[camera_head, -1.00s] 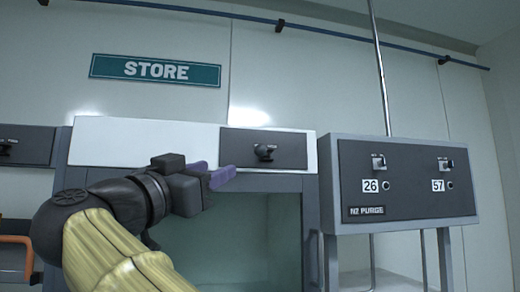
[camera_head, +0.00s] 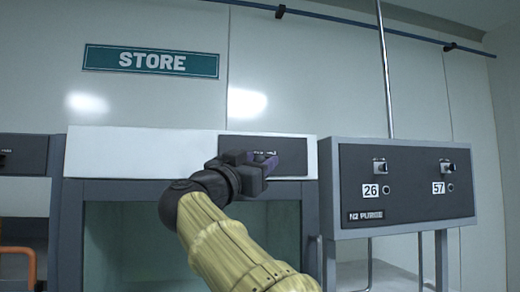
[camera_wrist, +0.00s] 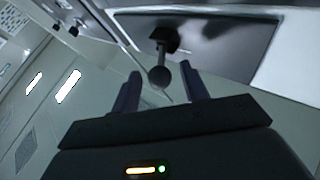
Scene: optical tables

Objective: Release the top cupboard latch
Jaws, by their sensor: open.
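The cupboard (camera_head: 140,152) has a white top panel, a grey frame and a glass front. A dark panel (camera_head: 293,156) at its top right carries the black latch. In the head view my gripper (camera_head: 268,166) is in front of this panel and hides most of the latch. In the wrist view the latch (camera_wrist: 164,38) sticks out from the panel with a round-ended lever. My gripper (camera_wrist: 161,72) is open there, its two purple fingers on either side of the lever end. I cannot tell whether they touch it.
A grey N2 purge box (camera_head: 408,212) with two knobs stands just right of the cupboard. A green STORE sign (camera_head: 151,61) is on the wall above. Another unit with an orange handle (camera_head: 30,252) is at the far left.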

